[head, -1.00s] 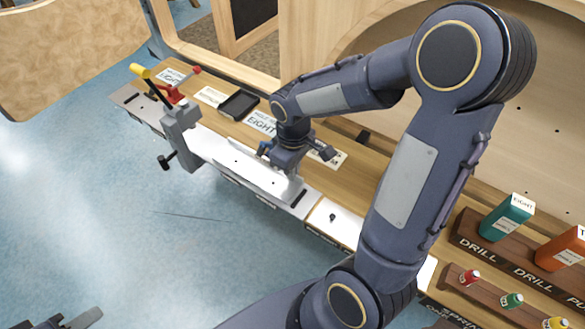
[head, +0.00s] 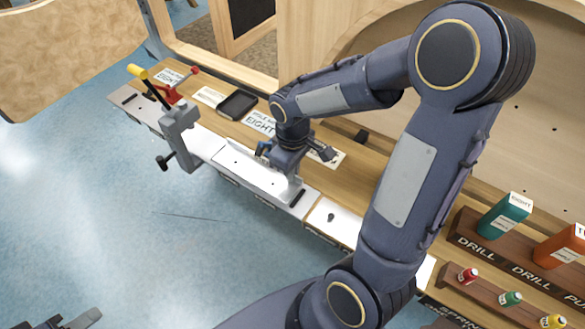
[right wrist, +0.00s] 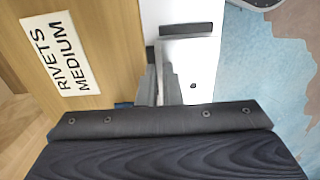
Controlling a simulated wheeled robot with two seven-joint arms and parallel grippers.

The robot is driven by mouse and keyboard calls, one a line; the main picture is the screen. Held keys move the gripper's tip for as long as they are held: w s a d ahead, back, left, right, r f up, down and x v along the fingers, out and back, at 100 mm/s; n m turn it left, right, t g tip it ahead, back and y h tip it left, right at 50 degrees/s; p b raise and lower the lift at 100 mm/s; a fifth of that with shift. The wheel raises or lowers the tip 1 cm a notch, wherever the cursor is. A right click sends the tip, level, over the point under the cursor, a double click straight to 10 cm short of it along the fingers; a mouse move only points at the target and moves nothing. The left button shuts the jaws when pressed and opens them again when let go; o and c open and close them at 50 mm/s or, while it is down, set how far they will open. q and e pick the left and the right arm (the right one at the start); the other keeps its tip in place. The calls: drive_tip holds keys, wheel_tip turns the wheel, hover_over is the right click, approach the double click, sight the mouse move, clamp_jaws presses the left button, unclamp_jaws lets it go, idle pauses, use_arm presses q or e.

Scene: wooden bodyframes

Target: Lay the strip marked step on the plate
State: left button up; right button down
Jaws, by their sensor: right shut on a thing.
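My right gripper (head: 283,165) is low over the bench's front edge, shut on a thin pale metal strip (right wrist: 190,72). The strip also shows in the head view, beside and below the gripper. It has a small dark hole in the right wrist view; no step mark is readable. The pale plate (head: 262,183) runs along the bench edge under the gripper, with a dark slot near its right end. I cannot tell whether the strip touches the plate. The fingertips are partly hidden. My left gripper (head: 78,320) is partly in view at the bottom left, away from the bench.
A black tray (head: 238,104) and label cards lie behind. A rivets medium card (right wrist: 60,56) lies beside the gripper.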

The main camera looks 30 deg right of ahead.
drive_tip(key=shift+f+b, duration=0.4)
drive_tip(key=shift+f, duration=0.2)
idle(0.4)
drive_tip(key=c, duration=1.5)
unclamp_jaws()
drive_tip(key=shift+r, duration=0.1)
wheel_tip(320, 180, up, 8)
drive_tip(key=shift+f+p, duration=0.15)
drive_tip(key=shift+p, duration=0.6)
drive_tip(key=s+a+r+m+t+y+p, duration=0.1)
drive_tip(key=s+a+r+m+t+p, duration=0.1)
drive_tip(key=s+r, duration=0.2)
drive_tip(key=s+a+r+m+t+y+p, duration=0.1)
drive_tip(key=s+r+m+p, duration=0.1)
drive_tip(key=s+r+p, duration=0.1)
drive_tip(key=s+a+r+m+t+y+p, duration=0.1)
drive_tip(key=s+a+r+m+t+p, duration=0.1)
drive_tip(key=s+r, duration=0.4)
drive_tip(key=shift+s+a+t+y+p, duration=0.2)
drive_tip(key=shift+a+t+y+p, duration=0.15)
drive_tip(key=shift+p, duration=0.2)
